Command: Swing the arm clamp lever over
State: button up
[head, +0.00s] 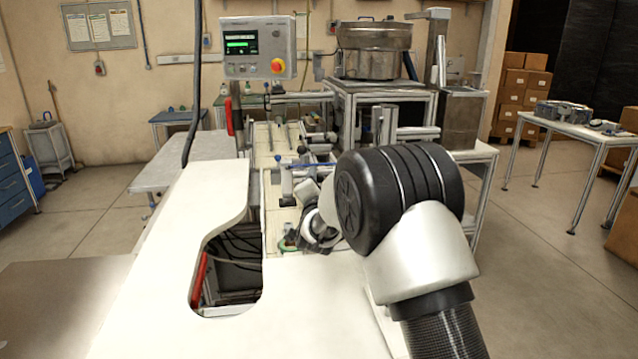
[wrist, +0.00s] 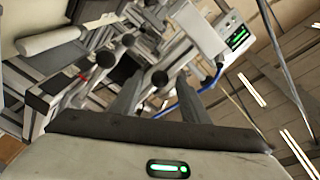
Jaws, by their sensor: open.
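My gripper (wrist: 160,88) is open in the wrist view, its two dark fingers apart with nothing seen held between them. A black round knob (wrist: 160,77) shows between and just beyond the fingertips; whether they touch it is unclear. More black knobs on metal rods (wrist: 106,58) show to the left. I cannot tell which of these belongs to the arm clamp lever. In the head view my arm reaches over the machine bench, and its bulk hides the gripper's fingers and part of the fixtures (head: 283,183).
A white worktop (head: 190,220) with a cut-out holding cables lies in front. A control panel (head: 258,48) with a green-lit screen stands behind. A metal bowl feeder (head: 374,48) stands at the back.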

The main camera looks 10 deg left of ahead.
aim_at(322, 171)
grip_shut()
jog(key=shift+r, duration=0.1)
jog(key=r+m+b, duration=0.2)
jog(key=b, duration=0.1)
jog(key=r+m+b, duration=0.1)
jog(key=m, duration=0.1)
jog(key=shift+w+d+g+b, duration=0.1)
jog(key=shift+d+g+b, duration=0.2)
jog(key=shift+d+g, duration=0.1)
jog(key=w+d+r+m+g+y+b, duration=0.1)
jog(key=d+r+m+b, duration=0.4)
jog(key=m, duration=0.5)
jog(key=shift+w+d+r+g+y+b, duration=0.4)
jog(key=shift+w+d+y+b, duration=0.15)
jog(key=shift+d, duration=0.3)
jog(key=shift+s, duration=0.1)
